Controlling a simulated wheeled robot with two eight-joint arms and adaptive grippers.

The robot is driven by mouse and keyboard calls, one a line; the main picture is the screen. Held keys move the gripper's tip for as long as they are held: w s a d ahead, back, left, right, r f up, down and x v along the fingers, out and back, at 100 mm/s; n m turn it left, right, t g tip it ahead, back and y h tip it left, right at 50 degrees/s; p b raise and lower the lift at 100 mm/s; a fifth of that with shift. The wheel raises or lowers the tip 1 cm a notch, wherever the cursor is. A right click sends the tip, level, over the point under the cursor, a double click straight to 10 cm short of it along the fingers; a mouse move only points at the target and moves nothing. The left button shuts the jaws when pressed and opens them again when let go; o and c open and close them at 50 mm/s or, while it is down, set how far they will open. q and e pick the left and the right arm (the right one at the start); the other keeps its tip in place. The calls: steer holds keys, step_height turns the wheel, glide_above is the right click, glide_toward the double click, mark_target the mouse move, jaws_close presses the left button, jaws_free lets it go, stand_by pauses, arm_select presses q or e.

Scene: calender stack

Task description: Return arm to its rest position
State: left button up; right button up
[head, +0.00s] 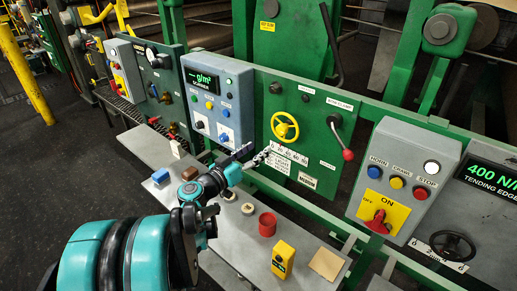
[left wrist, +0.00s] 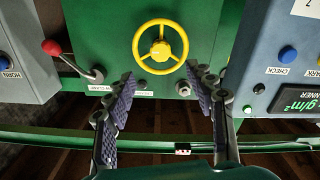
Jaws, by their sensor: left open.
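My left arm (head: 195,200) comes in from the lower left in the head view and reaches over the grey shelf toward the green panel. Its gripper (head: 252,157) is in front of the panel, below the yellow handwheel (head: 285,127). In the left wrist view the two fingers of the gripper (left wrist: 168,103) are spread wide with nothing between them. The yellow handwheel (left wrist: 160,47) shows beyond the fingertips, and the fingers are apart from it. My right gripper is not in the frames.
A grey shelf (head: 225,250) below holds a red cup (head: 267,224), a yellow box (head: 283,259) and small blocks. A lever with a red knob (head: 347,155) sticks out of the panel. The scanner box (head: 217,100) and a switch box (head: 408,180) flank it.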

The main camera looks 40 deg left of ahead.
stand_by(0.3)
arm_select(q)
steer(key=s+d+f+m+g+h, duration=0.1)
steer(key=d+f+g, duration=0.2)
steer(key=d, duration=0.5)
steer(key=s+d+f+m+g+h, duration=0.1)
steer(key=s+d+f+g+h, duration=0.15)
steer(key=d, duration=0.65)
steer(key=s+d+f+g+y, duration=0.2)
steer(key=s+f, duration=0.1)
steer(key=s, duration=0.3)
steer(key=s+d+f+g+y, duration=0.3)
steer(key=s+f, duration=0.1)
steer(key=s, duration=0.3)
